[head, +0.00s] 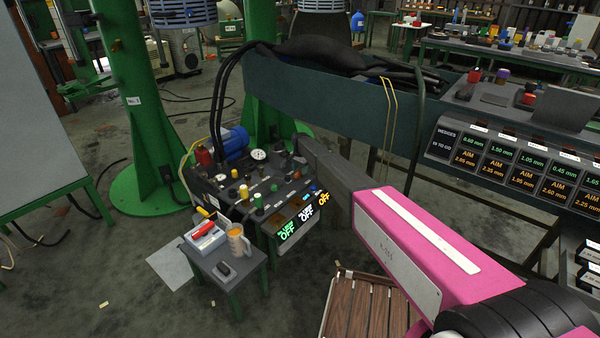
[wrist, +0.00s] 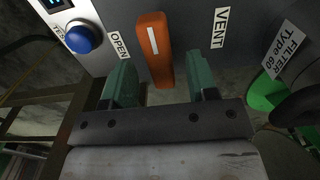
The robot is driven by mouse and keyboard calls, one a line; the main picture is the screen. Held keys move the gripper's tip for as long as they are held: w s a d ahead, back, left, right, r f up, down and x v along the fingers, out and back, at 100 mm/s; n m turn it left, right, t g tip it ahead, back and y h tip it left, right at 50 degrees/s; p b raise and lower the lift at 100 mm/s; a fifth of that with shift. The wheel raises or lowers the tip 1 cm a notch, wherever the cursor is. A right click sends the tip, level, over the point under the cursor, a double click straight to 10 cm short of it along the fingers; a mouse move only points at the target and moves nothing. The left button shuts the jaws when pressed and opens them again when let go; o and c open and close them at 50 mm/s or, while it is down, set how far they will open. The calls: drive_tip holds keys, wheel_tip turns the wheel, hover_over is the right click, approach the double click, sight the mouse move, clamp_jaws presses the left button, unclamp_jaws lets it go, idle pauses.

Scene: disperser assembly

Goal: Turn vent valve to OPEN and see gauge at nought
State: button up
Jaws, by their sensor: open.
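The vent valve's orange handle (wrist: 153,45), with a white stripe, stands nearly upright in the wrist view on a grey panel. An OPEN label (wrist: 119,46) is just left of it and a VENT label (wrist: 220,28) is to its right. My gripper (wrist: 160,72) is open, with one green finger on each side of the handle's lower end. A gap shows on both sides; contact cannot be told. In the head view a white round gauge (head: 258,155) sits on the control console; its needle is too small to read. The handle cannot be made out there.
In the head view, a small table (head: 225,262) with a mug (head: 238,242) stands before the console, and a slatted wooden seat (head: 365,308) is nearby.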

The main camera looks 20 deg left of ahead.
drive_tip(key=shift+f, duration=0.85)
drive_tip(key=c, duration=0.9)
